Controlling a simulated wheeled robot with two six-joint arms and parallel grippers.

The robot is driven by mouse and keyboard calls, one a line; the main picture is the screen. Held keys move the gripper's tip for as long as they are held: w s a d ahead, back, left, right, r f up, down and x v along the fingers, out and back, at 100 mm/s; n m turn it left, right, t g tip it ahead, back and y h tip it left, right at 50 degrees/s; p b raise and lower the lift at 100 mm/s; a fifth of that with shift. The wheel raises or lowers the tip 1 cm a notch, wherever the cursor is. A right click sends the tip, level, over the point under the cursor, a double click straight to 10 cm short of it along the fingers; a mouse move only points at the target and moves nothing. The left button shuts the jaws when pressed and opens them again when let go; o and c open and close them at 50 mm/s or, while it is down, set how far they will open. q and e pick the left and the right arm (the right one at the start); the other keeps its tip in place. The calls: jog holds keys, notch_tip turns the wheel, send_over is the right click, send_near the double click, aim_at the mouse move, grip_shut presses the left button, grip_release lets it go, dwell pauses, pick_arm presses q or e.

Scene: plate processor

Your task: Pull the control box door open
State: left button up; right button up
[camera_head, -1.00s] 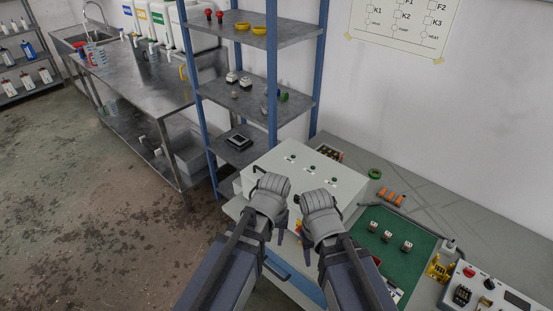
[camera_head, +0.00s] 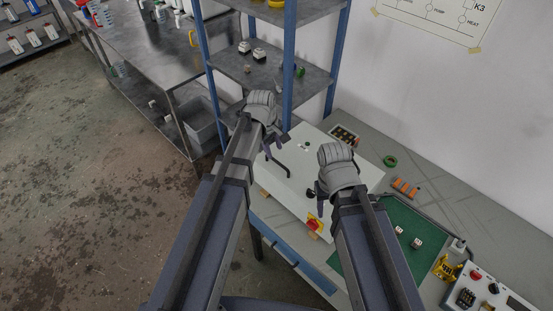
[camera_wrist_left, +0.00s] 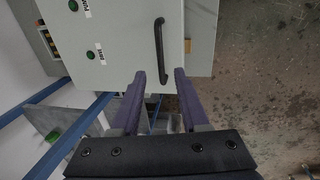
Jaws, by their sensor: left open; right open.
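The control box (camera_head: 297,178) is a pale grey box on the bench, and its door looks shut. A black bar handle (camera_head: 281,168) is on the door; in the left wrist view the handle (camera_wrist_left: 159,45) stands ahead, its end lined up between my fingers. My left gripper (camera_head: 273,149) is open just beyond the handle's upper end; its two purple fingers (camera_wrist_left: 160,75) show in the wrist view. I cannot tell if they touch the handle. My right gripper (camera_head: 319,200) is over the box's right part, open, partly hidden by its wrist.
A red and yellow switch (camera_head: 314,226) is on the box's front right. Blue shelving (camera_head: 289,65) stands close behind my left arm. A green mat (camera_head: 400,235) with small parts lies right of the box. Green tape (camera_head: 390,161) lies on the bench.

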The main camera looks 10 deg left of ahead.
aim_at(277, 162)
pick_arm(q)
jog(key=f+b, duration=0.4)
jog(key=w+f+b, duration=0.1)
jog(key=f+b, duration=0.1)
jog(key=shift+d+f, duration=0.25)
jog(key=shift+d, duration=0.15)
grip_shut()
jog(key=shift+r, duration=0.1)
dwell(1.0)
